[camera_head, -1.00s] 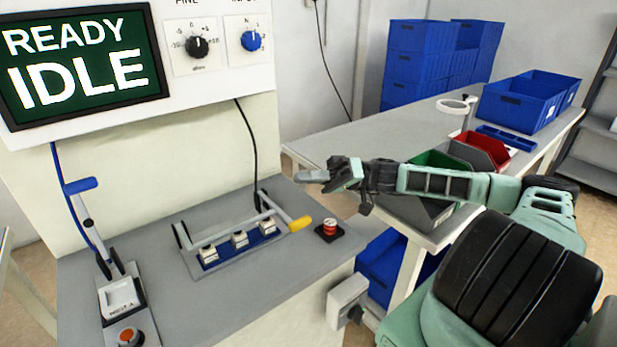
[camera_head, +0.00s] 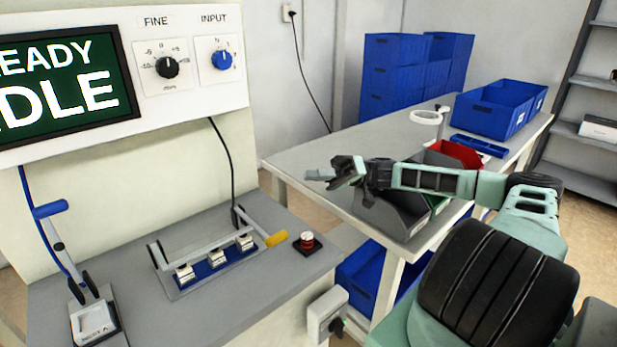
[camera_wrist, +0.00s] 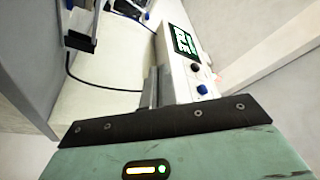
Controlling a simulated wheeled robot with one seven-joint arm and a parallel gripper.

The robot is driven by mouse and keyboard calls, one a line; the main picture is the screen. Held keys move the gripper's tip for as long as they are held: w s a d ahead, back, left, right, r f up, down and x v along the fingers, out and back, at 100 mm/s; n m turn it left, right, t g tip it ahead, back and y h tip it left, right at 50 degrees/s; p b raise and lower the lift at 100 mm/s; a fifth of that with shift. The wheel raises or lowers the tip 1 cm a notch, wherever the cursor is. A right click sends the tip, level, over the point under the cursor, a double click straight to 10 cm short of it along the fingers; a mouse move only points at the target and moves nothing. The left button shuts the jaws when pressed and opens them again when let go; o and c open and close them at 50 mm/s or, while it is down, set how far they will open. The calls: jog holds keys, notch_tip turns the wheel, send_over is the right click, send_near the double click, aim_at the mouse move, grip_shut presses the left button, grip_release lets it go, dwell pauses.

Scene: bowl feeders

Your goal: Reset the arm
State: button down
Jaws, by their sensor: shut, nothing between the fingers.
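My gripper (camera_head: 320,178) is at the end of my outstretched arm in the head view. It is shut and empty, in the air in front of the side table and to the right of the machine. In the wrist view my gripper's fingers (camera_wrist: 150,88) show as a narrow grey strip pointing up the picture. Nothing is held between them.
The machine has a screen (camera_head: 66,85), a black knob (camera_head: 167,67), a blue knob (camera_head: 221,60), a blue-handled lever (camera_head: 50,209) and a yellow-handled clamp (camera_head: 277,239). A red button (camera_head: 307,240) sits beside it. Open bins (camera_head: 398,212) stand on the side table (camera_head: 345,150), under my forearm.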

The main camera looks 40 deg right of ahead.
dwell(0.5)
jog(key=s+a+g+h, duration=0.1)
jog(key=a+g, duration=0.1)
jog(key=a, duration=0.3)
jog(key=a+f+n+g+h+p, duration=0.1)
jog(key=a+g, duration=0.2)
jog(key=a, duration=0.2)
jog(key=s+a+g+h, duration=0.1)
jog(key=a+g+h, duration=0.1)
jog(key=a, duration=0.3)
jog(key=shift+s+a+f+g+p, duration=0.3)
jog(key=shift+s+g, duration=0.05)
jog(key=shift+g, duration=0.15)
jog(key=s+a+n+g+h+p, duration=0.1)
jog(key=s+a+g+h+p, duration=0.2)
jog(key=s+a+h, duration=1)
jog(key=s+a+r+t+h+p, duration=0.1)
jog(key=s+r+t+h+p, duration=0.1)
jog(key=s+r+t, duration=0.4)
notch_tip(320, 180, up, 5)
jog(key=shift+s, duration=0.9)
jog(key=shift+a, duration=0.15)
